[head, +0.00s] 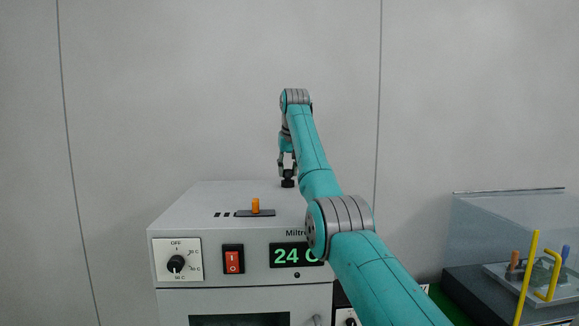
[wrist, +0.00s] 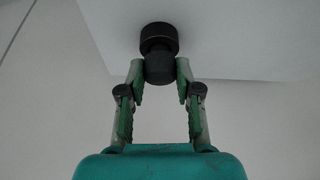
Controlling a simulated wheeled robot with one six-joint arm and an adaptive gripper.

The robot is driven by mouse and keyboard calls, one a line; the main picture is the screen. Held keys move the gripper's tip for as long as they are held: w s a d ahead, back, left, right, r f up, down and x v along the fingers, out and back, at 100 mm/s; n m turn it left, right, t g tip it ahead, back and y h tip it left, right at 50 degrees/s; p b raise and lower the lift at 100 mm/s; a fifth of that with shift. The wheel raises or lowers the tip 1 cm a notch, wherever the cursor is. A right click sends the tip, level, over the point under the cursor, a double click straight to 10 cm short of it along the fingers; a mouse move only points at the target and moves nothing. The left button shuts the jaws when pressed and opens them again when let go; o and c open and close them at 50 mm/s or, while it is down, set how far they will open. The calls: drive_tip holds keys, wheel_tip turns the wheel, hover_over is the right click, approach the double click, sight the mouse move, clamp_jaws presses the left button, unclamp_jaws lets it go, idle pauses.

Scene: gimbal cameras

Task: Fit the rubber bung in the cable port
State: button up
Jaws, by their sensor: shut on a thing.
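The rubber bung (wrist: 160,70) is a dark, rounded plug between my fingertips in the wrist view. My gripper (head: 287,166) points down over the back of the grey cabinet's top. In the wrist view my gripper (wrist: 160,76) is shut on the bung, its green-padded fingers on either side. A wider black collar (wrist: 158,38), which looks like the cable port, lies directly beyond the bung. A narrower dark part shows between them. The collar also shows as a small black shape in the head view (head: 288,183). I cannot tell how far the bung is inside it.
The cabinet (head: 180,209) has an orange peg (head: 255,205) on a dark slotted plate on top, and a dial, red switch and green display in front. A clear-covered box (head: 500,225) with yellow handles stands at the right. A plain wall is behind.

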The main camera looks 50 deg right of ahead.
drive_tip(key=shift+f, duration=0.45)
idle(0.7)
drive_tip(key=o, duration=1)
drive_tip(key=v, duration=1.2)
drive_tip(key=shift+f, duration=0.1)
